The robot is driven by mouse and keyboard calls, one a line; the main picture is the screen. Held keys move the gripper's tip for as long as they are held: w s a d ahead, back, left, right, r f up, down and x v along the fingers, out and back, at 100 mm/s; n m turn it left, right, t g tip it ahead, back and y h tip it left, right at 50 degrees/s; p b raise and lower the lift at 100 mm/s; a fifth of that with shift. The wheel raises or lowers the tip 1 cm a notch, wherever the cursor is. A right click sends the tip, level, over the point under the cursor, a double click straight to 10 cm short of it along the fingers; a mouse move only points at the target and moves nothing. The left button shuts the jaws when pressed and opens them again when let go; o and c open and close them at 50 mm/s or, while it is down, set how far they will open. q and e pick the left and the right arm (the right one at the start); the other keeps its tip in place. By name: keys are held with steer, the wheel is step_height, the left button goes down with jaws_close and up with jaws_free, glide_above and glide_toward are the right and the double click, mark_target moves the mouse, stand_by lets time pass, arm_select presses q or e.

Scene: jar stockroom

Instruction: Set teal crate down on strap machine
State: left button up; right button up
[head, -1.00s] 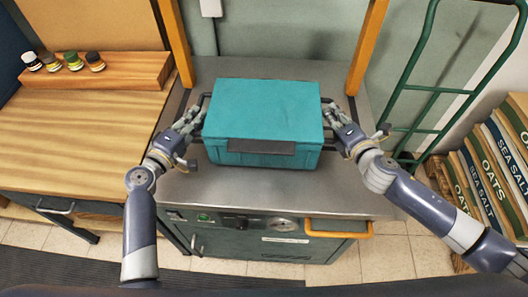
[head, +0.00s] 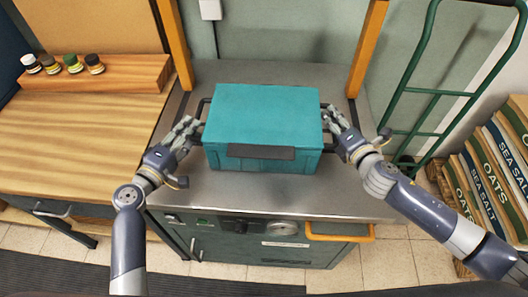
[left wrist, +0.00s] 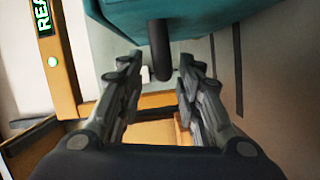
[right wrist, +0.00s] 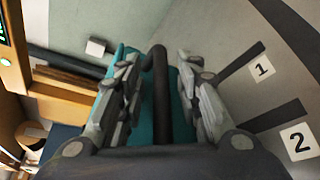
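The teal crate (head: 265,115) sits level, lid closed, on the grey metal top of the strap machine (head: 290,195), between its two orange posts. Dark bar handles stick out at its left and right ends. My left gripper (head: 191,128) is open at the left end; in the left wrist view the handle (left wrist: 160,50) lies just beyond its parted fingertips. My right gripper (head: 330,118) is at the right end; in the right wrist view its fingers stand apart on either side of the handle (right wrist: 160,95), with gaps showing. The crate's underside is hidden.
A wooden bench (head: 80,140) with a raised shelf and several small jars (head: 73,63) is at the left. The machine's front top is clear.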

arm_select(q)
steer(key=v, duration=0.3)
steer(key=shift+s+a, duration=0.1)
steer(key=shift+s, duration=0.2)
arm_select(e)
steer(key=shift+s+a, duration=0.1)
steer(key=shift+a, duration=0.05)
steer(key=shift+s, duration=0.1)
arm_select(q)
steer(key=shift+s+a+r, duration=0.1)
steer(key=shift+s+a, duration=0.1)
steer(key=shift+s, duration=0.15)
arm_select(e)
steer(key=v, duration=1.1)
steer(key=shift+s+r, duration=0.25)
steer(key=shift+s, duration=0.05)
steer(key=shift+d, duration=0.25)
